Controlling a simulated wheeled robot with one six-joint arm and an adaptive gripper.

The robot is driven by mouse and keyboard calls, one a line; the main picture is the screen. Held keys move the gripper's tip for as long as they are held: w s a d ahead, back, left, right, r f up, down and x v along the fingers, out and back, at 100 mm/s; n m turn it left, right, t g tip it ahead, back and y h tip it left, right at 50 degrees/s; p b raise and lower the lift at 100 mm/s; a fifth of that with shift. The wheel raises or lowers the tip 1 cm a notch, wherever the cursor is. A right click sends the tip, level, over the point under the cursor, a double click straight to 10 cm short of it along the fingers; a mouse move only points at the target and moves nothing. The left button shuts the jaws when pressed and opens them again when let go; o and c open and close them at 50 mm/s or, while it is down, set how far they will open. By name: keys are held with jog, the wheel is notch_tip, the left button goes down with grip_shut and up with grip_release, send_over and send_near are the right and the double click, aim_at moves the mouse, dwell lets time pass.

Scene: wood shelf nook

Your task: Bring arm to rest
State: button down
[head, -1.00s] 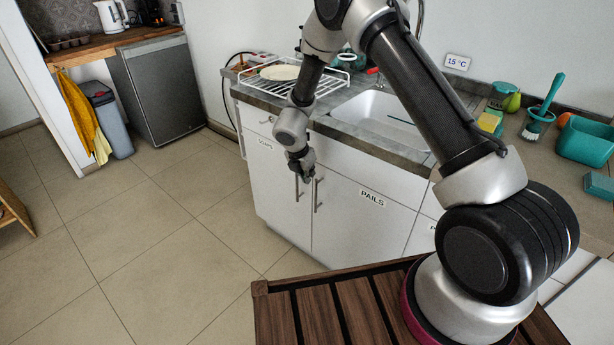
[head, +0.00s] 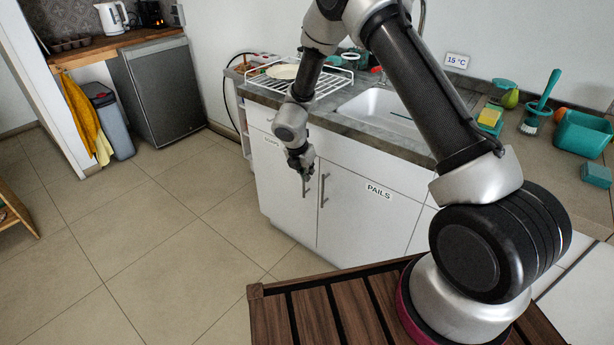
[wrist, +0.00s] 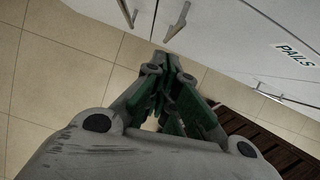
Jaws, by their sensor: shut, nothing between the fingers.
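My gripper (head: 306,174) hangs pointing down in front of the white cabinet doors (head: 350,215), near their upright handles, in the head view. In the wrist view my gripper (wrist: 168,62) has its fingertips together with nothing between them. The floor tiles and the cabinet handles (wrist: 177,22) lie beyond the tips. I cannot tell the exact gap between the gripper and the doors.
A counter holds a sink (head: 385,108), a wire dish rack (head: 292,78) with a plate, a teal brush (head: 540,105) and a teal tub (head: 583,135). A slatted wooden platform (head: 330,310) lies below the arm. Open tiled floor (head: 150,240) spreads left.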

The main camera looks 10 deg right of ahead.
jog(key=a+r+n+t+y, duration=0.3)
jog(key=a+r+n+y, duration=0.35)
jog(key=n, duration=0.95)
jog(key=s+r+n+g+y, duration=0.2)
jog(key=s+r+n+y, duration=0.1)
jog(key=s+r+n, duration=0.9)
jog(key=s+d+r+n+h, duration=0.3)
jog(key=s+d+r+n, duration=0.5)
jog(key=s+d, duration=0.4)
jog(key=s+d+r+n+h, duration=0.3)
jog(key=s+d+r+n, duration=0.6)
jog(key=s+d+r, duration=0.2)
jog(key=s+d, duration=0.1)
jog(key=d, duration=0.1)
jog(key=shift+d+r, duration=0.3)
jog(key=shift+d, duration=0.05)
